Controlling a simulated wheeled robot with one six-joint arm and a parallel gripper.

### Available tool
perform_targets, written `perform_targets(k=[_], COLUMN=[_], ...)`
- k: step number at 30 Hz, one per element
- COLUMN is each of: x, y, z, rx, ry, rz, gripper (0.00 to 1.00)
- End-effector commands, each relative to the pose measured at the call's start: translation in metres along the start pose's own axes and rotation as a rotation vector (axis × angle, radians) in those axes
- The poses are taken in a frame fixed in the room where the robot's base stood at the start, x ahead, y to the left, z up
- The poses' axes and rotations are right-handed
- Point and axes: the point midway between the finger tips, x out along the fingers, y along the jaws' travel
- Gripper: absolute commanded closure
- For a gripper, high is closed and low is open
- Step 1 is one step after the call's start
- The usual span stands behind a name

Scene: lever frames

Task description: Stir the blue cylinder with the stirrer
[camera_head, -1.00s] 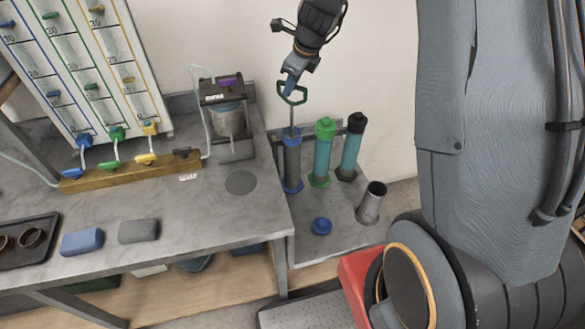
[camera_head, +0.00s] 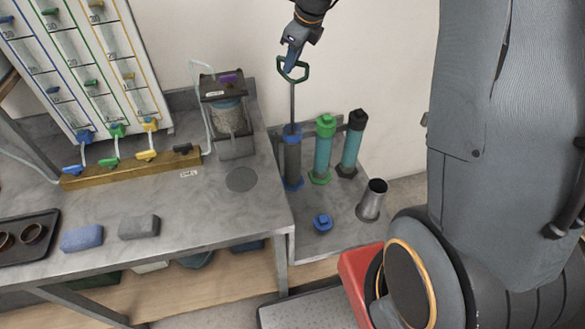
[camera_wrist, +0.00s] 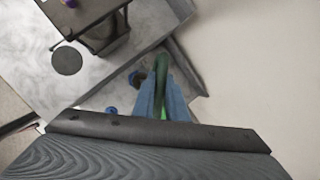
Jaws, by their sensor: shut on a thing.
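The blue cylinder (camera_head: 292,163) stands upright on the low side shelf, with a blue rim and blue base and grey contents. The stirrer (camera_head: 292,103) has a green loop handle and a thin dark rod. The rod runs upright down to the cylinder's mouth, and its lower end is hidden inside. My gripper (camera_head: 289,66) is shut on the green handle, above the cylinder. In the wrist view my blue fingers (camera_wrist: 163,100) close around the green loop (camera_wrist: 161,66). The cylinder is largely hidden there.
A green cylinder (camera_head: 323,150) and a black-capped cylinder (camera_head: 352,145) stand close to the right. A blue cap (camera_head: 322,222) and a metal cup (camera_head: 372,200) are on the same shelf. A machine with a container (camera_head: 229,115) stands left on the table.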

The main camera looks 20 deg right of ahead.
Motion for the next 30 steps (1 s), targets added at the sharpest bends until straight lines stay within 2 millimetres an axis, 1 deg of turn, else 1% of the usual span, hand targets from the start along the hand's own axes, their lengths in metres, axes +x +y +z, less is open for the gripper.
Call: perform_targets(k=[8, 11, 30], x=[-0.001, -0.005, -0.052], y=[0.000, -0.001, -0.011], z=[0.000, 0.002, 0.021], rx=[0.000, -0.001, -0.001], ry=[0.000, -0.002, -0.001], rz=[0.000, -0.001, -0.001], gripper=[1.00, 1.00, 1.00])
